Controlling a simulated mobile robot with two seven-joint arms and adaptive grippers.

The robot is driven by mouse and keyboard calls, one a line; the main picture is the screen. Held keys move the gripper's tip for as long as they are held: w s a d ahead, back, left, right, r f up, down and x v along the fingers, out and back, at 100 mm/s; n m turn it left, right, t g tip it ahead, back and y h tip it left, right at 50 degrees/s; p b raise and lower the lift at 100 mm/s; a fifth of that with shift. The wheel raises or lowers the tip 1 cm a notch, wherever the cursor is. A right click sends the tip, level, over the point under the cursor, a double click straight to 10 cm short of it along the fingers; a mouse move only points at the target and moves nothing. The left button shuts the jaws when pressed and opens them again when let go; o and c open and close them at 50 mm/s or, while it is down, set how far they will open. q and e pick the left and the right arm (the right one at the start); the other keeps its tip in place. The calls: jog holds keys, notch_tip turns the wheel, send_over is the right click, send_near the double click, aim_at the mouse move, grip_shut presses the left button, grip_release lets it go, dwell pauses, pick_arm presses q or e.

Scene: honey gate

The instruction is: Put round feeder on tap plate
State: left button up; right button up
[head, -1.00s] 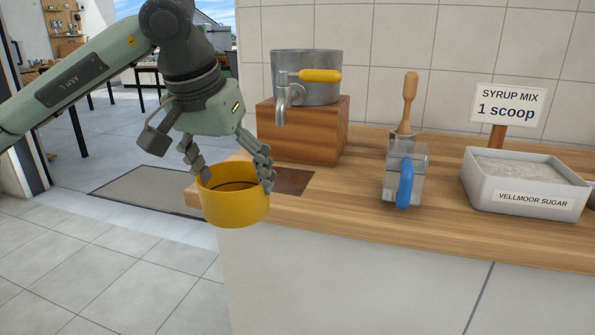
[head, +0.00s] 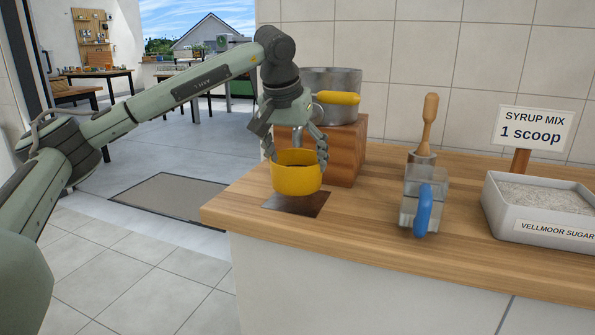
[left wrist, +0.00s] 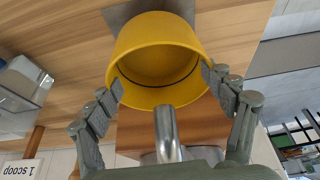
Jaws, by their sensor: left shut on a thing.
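The round feeder is a yellow open-topped tub (head: 297,179); it also shows in the left wrist view (left wrist: 155,30). My left gripper (head: 296,153) is shut on its rim from above, with a finger on each side in the left wrist view (left wrist: 162,88). The feeder looks upright and empty. The tap plate is a dark flat square (head: 296,204) on the counter, partly hidden behind the feeder. The feeder is over the plate's back part; I cannot tell whether it touches. My right gripper is not in view.
A metal pot (head: 335,90) with a yellow-handled tap stands on a wooden block (head: 346,150) close behind my gripper. A clear jug with a blue handle (head: 423,208), a wooden-handled tool (head: 429,125) and a sugar tray (head: 545,236) stand to the right.

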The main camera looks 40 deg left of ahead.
pick_arm(q)
jog(key=shift+w+a, duration=0.1)
jog(key=shift+w, duration=0.2)
jog(key=shift+w+f, duration=0.1)
jog(key=shift+f, duration=1.65)
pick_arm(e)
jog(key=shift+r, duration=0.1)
pick_arm(q)
jog(key=shift+f, duration=0.1)
jog(key=o, duration=1.2)
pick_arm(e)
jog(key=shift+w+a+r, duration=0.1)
pick_arm(q)
jog(key=shift+r, duration=0.4)
jog(key=v, duration=1.1)
jog(key=shift+s+r+p, duration=0.15)
jog(key=shift+s+p, duration=0.1)
jog(key=shift+p, duration=0.1)
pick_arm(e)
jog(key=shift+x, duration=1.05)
